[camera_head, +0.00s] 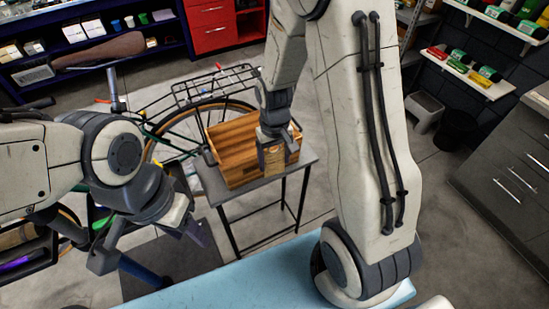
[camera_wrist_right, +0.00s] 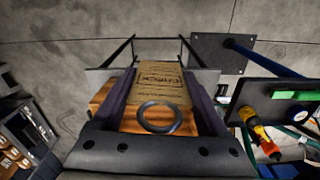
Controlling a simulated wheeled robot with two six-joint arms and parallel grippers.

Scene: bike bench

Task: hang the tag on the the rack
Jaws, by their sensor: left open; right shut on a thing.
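My right gripper (camera_head: 274,140) is over the wooden crate's near right side, pointing down, shut on a brown cardboard-like tag (camera_head: 271,160). In the right wrist view the tag (camera_wrist_right: 160,82) is between the two dark fingers, with dark print and a dark ring (camera_wrist_right: 160,118) at the end nearest the wrist. The black wire rack (camera_head: 215,84) sits above the bike's wheel, behind and left of the crate; the right gripper is apart from it. My left gripper (camera_head: 158,258) is open and empty at lower left, away from tag and rack.
The wooden crate (camera_head: 228,164) stands on a small grey table (camera_head: 213,188). The green bike stands behind it. A light blue surface (camera_head: 240,285) lies in front. A red cabinet (camera_head: 212,22) and shelves line the back. A dark bin (camera_head: 455,128) and stool stand at right.

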